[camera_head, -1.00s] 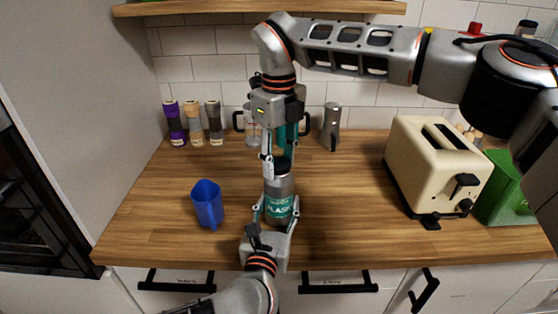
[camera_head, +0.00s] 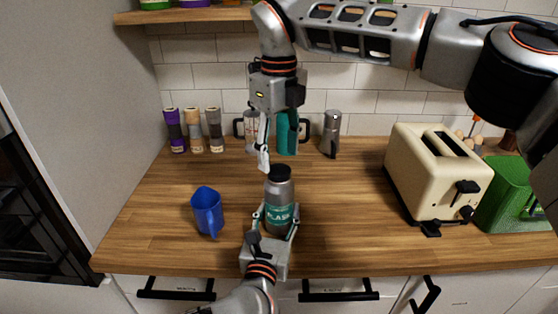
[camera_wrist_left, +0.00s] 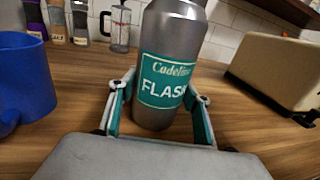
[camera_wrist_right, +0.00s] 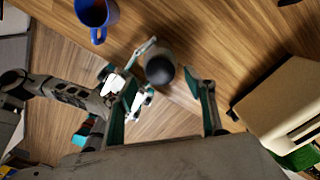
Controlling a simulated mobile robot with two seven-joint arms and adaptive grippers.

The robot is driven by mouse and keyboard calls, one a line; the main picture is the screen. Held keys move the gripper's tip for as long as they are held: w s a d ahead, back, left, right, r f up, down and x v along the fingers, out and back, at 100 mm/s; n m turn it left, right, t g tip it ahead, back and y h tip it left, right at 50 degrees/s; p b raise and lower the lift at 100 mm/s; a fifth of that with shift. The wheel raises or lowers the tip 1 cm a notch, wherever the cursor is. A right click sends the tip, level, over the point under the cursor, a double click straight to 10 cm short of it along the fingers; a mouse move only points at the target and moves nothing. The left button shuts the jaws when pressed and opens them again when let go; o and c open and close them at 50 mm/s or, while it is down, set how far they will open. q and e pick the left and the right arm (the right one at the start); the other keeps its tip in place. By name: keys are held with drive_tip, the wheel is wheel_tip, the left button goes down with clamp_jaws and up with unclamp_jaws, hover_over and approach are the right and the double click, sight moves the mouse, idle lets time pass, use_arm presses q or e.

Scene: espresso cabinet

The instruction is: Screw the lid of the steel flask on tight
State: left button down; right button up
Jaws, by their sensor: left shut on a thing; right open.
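The steel flask (camera_head: 279,205) stands upright on the wooden counter, with a teal label on its front. Its black lid (camera_head: 279,172) sits level on top; how tight it is cannot be seen. My left gripper (camera_head: 276,217) is shut around the lower body; the left wrist view shows a finger on each side of the flask (camera_wrist_left: 172,42). My right gripper (camera_head: 274,160) is open and empty above the lid, pointing down. In the right wrist view the lid (camera_wrist_right: 160,70) shows between and beyond the spread fingertips.
A blue mug (camera_head: 207,211) stands left of the flask. A cream toaster (camera_head: 435,172) and a green box (camera_head: 512,192) stand at right. Spice jars (camera_head: 195,130), a glass press (camera_head: 251,130) and a moka pot (camera_head: 331,133) line the back wall. Counter around the flask is clear.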

sight(279, 169)
drive_tip(key=shift+c, duration=0.6)
drive_tip(key=shift+a+r+n, duration=0.1)
drive_tip(key=shift+r+n, duration=0.6)
drive_tip(key=shift+n, duration=0.2)
drive_tip(key=shift+r+n, duration=1.05)
drive_tip(key=shift+n, duration=0.15)
drive_tip(key=shift+f, duration=4.05)
drive_tip(key=c, duration=1.2)
drive_tip(key=shift+o, duration=0.2)
